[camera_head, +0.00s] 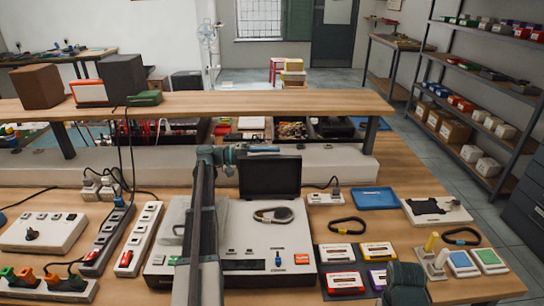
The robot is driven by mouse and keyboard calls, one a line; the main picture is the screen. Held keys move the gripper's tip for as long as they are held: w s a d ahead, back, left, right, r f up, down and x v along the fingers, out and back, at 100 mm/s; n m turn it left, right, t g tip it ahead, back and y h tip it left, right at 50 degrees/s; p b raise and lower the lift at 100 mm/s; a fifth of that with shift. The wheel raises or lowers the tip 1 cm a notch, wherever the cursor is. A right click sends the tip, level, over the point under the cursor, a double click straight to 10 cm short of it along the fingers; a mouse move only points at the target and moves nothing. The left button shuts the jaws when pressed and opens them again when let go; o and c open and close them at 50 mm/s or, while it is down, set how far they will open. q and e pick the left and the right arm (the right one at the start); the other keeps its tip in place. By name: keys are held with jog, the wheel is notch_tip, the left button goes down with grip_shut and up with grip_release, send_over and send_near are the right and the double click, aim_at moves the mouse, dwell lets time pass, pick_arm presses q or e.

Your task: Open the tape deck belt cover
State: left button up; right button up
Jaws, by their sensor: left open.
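The tape deck (225,250) is a pale grey box in the middle of the bench, with small switches and an orange button along its front. A dark square panel (270,182), which looks like the belt cover, stands upright at the deck's back edge. In front of it a dark belt loop (273,215) lies exposed on the deck's top. My left arm crosses in front of the deck and hides part of its left side. My left gripper (264,149) is open and empty, above the upright panel's top edge; I cannot tell whether it touches.
A raised wooden shelf (300,104) runs behind the deck. Power strips (140,238) and cables lie left. Right are a blue tray (375,198), a black loop (347,226), a dark tray of cassettes (333,256) and coloured blocks. Free bench top lies at the right front.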

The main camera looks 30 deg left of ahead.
pick_arm(q)
jog(key=shift+d, duration=0.15)
jog(key=shift+c, duration=0.2)
grip_shut()
jog(key=shift+d, duration=0.15)
dwell(1.1)
